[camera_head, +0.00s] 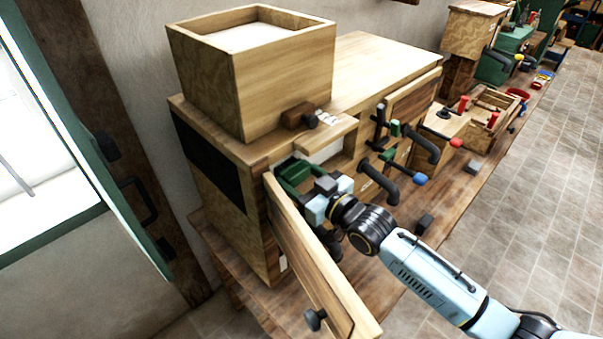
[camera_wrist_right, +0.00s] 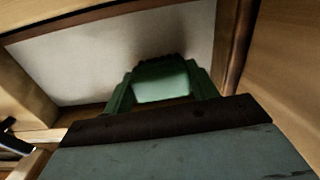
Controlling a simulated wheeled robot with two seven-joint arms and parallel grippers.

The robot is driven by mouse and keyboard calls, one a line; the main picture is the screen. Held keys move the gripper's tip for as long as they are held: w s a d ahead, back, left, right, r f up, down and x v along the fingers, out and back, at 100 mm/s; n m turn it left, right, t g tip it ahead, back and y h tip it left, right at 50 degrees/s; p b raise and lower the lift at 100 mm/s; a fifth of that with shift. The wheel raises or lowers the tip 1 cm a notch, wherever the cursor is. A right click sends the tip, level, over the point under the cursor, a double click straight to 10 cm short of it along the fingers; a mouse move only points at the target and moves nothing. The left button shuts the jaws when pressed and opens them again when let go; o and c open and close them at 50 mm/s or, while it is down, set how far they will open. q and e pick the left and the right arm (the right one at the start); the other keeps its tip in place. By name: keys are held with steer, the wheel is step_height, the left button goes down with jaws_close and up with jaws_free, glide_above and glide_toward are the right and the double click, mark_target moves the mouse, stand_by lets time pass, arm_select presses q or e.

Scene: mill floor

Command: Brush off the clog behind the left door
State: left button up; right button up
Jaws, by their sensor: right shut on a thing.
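The left door (camera_head: 310,262) of the wooden cabinet stands swung open towards me, with a dark knob near its free end. My right gripper (camera_head: 300,180) reaches into the opening behind it. It is shut on a green brush-like tool (camera_head: 290,170), which shows in the right wrist view (camera_wrist_right: 160,82) with a dark ragged top edge. A pale, smooth surface (camera_wrist_right: 110,58) lies just beyond the tool. It shows as a white patch in the head view (camera_head: 322,153). I cannot pick out a separate clog, nor tell whether the tool touches that surface. My left gripper is out of view.
A square wooden hopper (camera_head: 250,65) with pale contents stands on the cabinet. A small dark block (camera_head: 424,224) lies on the bench. An open wooden box (camera_head: 495,118) stands farther right.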

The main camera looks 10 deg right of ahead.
steer(key=p+v, duration=0.2)
steer(key=v, duration=0.2)
steer(key=shift+s+d+r+p, duration=0.1)
steer(key=shift+p, duration=0.2)
steer(key=shift+v, duration=0.9)
steer(key=v, duration=0.3)
